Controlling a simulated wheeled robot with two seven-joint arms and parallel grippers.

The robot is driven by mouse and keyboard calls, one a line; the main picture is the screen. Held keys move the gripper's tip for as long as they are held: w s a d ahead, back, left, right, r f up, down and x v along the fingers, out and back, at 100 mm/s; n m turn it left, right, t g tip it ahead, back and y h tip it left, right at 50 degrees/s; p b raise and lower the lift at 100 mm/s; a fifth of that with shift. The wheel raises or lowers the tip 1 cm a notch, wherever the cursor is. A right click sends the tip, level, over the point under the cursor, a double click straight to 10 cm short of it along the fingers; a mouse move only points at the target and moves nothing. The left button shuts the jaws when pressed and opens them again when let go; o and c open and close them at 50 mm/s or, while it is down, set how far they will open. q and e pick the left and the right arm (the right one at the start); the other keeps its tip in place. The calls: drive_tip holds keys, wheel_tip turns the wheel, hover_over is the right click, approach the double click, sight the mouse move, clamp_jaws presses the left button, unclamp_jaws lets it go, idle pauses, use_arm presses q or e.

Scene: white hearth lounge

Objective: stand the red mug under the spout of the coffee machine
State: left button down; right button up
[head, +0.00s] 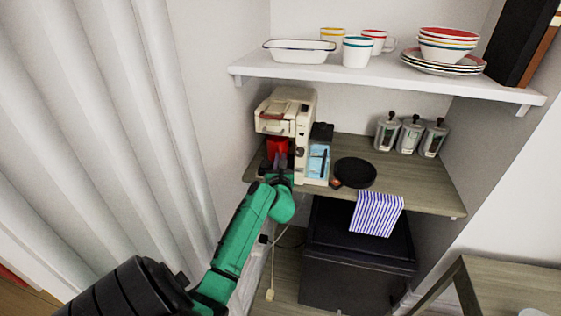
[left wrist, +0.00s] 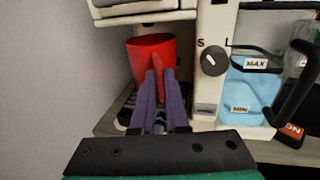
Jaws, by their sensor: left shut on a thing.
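The red mug (head: 277,147) is under the overhanging head of the cream coffee machine (head: 290,104). In the left wrist view the red mug (left wrist: 152,58) is upright, just below the machine's head, with the machine's body (left wrist: 210,70) to its right. My left gripper (head: 278,166) reaches in from the front. In the left wrist view its purple fingers (left wrist: 158,80) are close together and shut on the near side of the mug. The mug's base is partly hidden by the fingers, so I cannot tell whether it rests on the drip tray (left wrist: 126,108). The spout is hidden.
A black round plate (head: 355,172) lies on the wooden counter right of the machine. Several grey canisters (head: 411,135) stand at the back right. A shelf (head: 390,77) with crockery is above. A striped cloth (head: 376,213) hangs over the counter's front edge.

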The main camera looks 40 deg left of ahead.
use_arm(q)
drive_tip(key=shift+w+a+f, duration=0.1)
drive_tip(key=shift+f, duration=0.65)
drive_tip(key=c, duration=1.3)
unclamp_jaws()
drive_tip(key=shift+f, duration=0.2)
drive_tip(key=shift+c, duration=0.2)
drive_tip(key=o, duration=0.4)
use_arm(e)
drive_tip(key=shift+a+f, duration=0.15)
drive_tip(key=shift+a, duration=0.2)
drive_tip(key=shift+d, duration=0.1)
use_arm(q)
drive_tip(key=shift+r, duration=0.2)
drive_tip(key=b+v, duration=0.1)
drive_tip(key=v, duration=1.1)
use_arm(e)
drive_tip(key=shift+s+d+f, duration=0.1)
drive_tip(key=shift+s+f, duration=0.05)
drive_tip(key=shift+f, duration=0.35)
